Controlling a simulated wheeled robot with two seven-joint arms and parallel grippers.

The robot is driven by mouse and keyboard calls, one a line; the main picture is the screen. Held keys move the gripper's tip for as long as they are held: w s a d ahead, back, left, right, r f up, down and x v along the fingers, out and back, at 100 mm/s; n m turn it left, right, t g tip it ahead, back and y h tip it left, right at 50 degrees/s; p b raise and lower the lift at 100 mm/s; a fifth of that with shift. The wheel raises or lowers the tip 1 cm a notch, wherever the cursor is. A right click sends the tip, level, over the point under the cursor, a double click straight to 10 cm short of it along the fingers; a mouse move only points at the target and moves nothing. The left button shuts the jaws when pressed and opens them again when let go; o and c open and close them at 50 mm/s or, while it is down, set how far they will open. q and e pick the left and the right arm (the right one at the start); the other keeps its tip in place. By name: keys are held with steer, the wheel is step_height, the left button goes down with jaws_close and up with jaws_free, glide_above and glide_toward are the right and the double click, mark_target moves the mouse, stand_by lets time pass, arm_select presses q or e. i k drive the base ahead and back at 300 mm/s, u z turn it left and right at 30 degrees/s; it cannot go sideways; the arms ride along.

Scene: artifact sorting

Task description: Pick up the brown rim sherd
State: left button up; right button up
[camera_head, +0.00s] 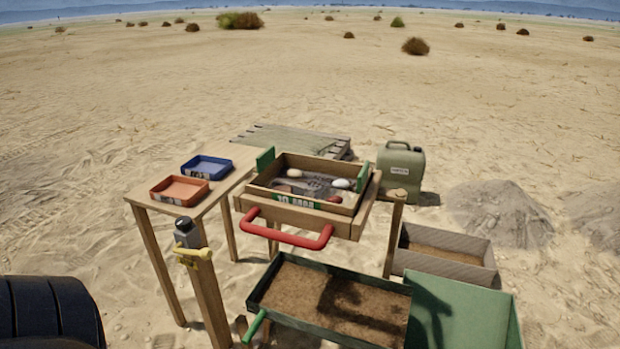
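A wooden sieve box (258,190) with a red handle (285,238) stands on a wooden frame in the middle. Several small pieces lie on its dark mesh. A reddish-brown piece (334,199) lies near the front right corner, and a dull brown piece (283,188) lies near the front left. A tan rounded piece (295,173) lies toward the back, and a whitish piece (341,183) lies at the right. They are too small to tell which one is the brown rim sherd. Neither of my grippers is in view.
An orange tray (179,191) and a blue tray (206,168) sit on a wooden table at the left. A soil-filled tray (256,297) stands low in front. A post with a dark-topped object (187,234) rises at the front left. A green canister (400,168) stands behind right.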

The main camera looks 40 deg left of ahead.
mark_target(287, 189)
steer(key=i, duration=0.1)
steer(key=u, duration=1.75)
